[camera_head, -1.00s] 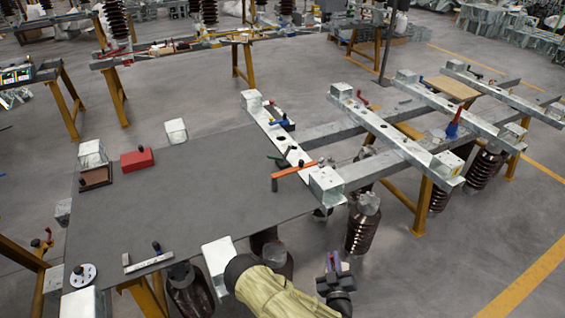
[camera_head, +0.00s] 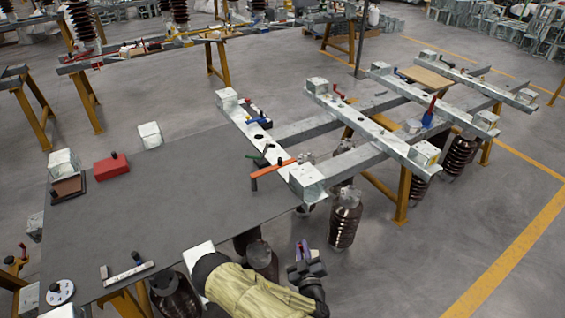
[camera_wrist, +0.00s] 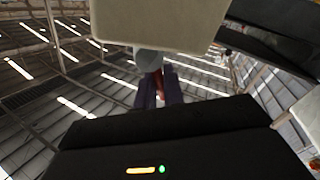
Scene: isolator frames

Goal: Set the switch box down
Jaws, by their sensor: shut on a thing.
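My gripper (camera_head: 300,257) is low in the picture, beyond the near right edge of the dark grey table (camera_head: 170,220) and over open floor. The fingertips are hard to make out, and most of the held thing's shape is hidden.
A red box (camera_head: 112,168), a brown tray (camera_head: 68,187), a white disc (camera_head: 60,292) and a metal bar (camera_head: 130,274) lie on the table. An orange-handled tool (camera_head: 272,166) lies at its right edge. Dark ribbed insulators (camera_head: 344,222) hang nearby. The table's middle is clear.

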